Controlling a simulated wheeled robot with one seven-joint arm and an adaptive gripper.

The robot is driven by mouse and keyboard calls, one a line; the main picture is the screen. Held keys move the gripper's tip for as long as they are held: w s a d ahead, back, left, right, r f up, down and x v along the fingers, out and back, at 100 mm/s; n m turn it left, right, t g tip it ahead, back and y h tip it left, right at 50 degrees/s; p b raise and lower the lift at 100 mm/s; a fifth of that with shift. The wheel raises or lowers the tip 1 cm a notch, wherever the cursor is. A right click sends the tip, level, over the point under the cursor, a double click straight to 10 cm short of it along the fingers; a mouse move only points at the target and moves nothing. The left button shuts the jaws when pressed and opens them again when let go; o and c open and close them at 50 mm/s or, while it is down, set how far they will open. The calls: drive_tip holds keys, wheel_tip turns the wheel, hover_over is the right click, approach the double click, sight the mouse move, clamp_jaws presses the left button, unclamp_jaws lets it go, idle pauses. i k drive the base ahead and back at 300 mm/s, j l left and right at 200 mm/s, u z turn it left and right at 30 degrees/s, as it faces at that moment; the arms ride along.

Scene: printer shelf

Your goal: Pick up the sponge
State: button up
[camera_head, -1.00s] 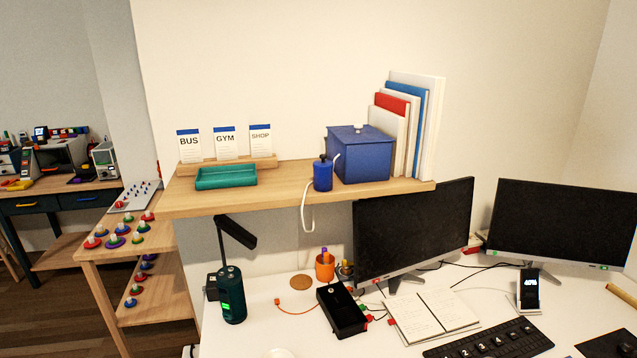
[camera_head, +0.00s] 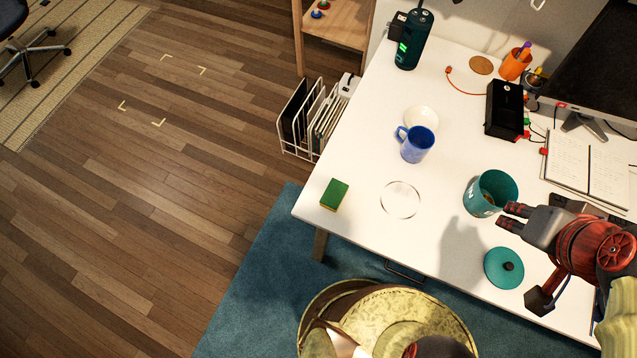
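The sponge (camera_head: 334,194) is a small block with a green top and a yellow side. It lies flat on the white desk (camera_head: 345,233), near the left front corner. My gripper (camera_head: 507,216) is at the right of the view, above the desk, with its fingers pointing left. Its two dark red fingertips are apart and nothing shows between them. It is well to the right of the sponge, close to a teal pot.
The teal pot (camera_head: 475,205) and its lid (camera_head: 503,268) are beside my gripper. A white saucer (camera_head: 421,117) and black box (camera_head: 503,108) are farther back. The desk around the sponge is clear.

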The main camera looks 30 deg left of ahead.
sight(336, 192)
drive_tip(key=u, duration=1.6)
